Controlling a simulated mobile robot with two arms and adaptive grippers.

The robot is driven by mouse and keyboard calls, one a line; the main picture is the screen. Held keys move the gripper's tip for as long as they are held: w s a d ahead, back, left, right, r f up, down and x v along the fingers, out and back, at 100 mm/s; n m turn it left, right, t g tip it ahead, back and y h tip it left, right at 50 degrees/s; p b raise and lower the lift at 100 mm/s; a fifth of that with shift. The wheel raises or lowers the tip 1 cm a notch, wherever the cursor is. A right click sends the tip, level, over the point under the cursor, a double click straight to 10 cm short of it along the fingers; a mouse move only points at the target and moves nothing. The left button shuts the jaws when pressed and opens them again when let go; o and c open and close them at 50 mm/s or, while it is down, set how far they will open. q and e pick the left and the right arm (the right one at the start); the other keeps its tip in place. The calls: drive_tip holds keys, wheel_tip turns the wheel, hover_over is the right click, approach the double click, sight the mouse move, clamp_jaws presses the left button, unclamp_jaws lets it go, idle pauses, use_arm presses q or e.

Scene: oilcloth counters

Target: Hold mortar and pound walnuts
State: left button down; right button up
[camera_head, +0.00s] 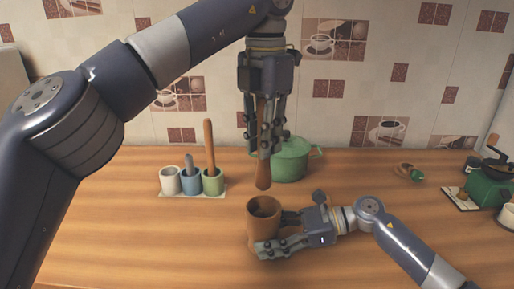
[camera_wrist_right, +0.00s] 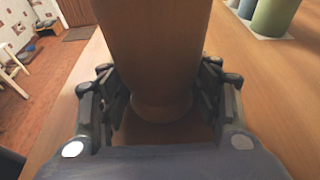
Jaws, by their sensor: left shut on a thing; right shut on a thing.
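The brown mortar (camera_head: 261,232) stands upright on the wooden counter (camera_head: 150,245), with its dark opening facing up. My right gripper (camera_head: 268,232) comes in from the right and is shut on its lower body. In the right wrist view the mortar (camera_wrist_right: 152,45) fills the middle, between the fingers of my right gripper (camera_wrist_right: 160,100). My left gripper (camera_head: 265,140) points down, shut on a brown wooden pestle (camera_head: 263,172). The pestle hangs upright above the mortar, its rounded lower end clear of the rim. The walnuts cannot be made out in the dark inside of the mortar.
A green lidded pot (camera_head: 292,160) stands behind the pestle. A small brown and green item (camera_head: 410,172) and a green grinder (camera_head: 487,188) are at the right. The front left counter is clear.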

sight(264, 186)
use_arm(q)
drive_tip(key=shift+f, duration=4.7)
drive_tip(key=shift+f, duration=0.15)
drive_tip(key=shift+f, duration=0.25)
drive_tip(key=shift+f, duration=0.2)
drive_tip(key=shift+f, duration=1.1)
drive_tip(key=shift+f, duration=0.1)
drive_tip(key=shift+r, duration=1.05)
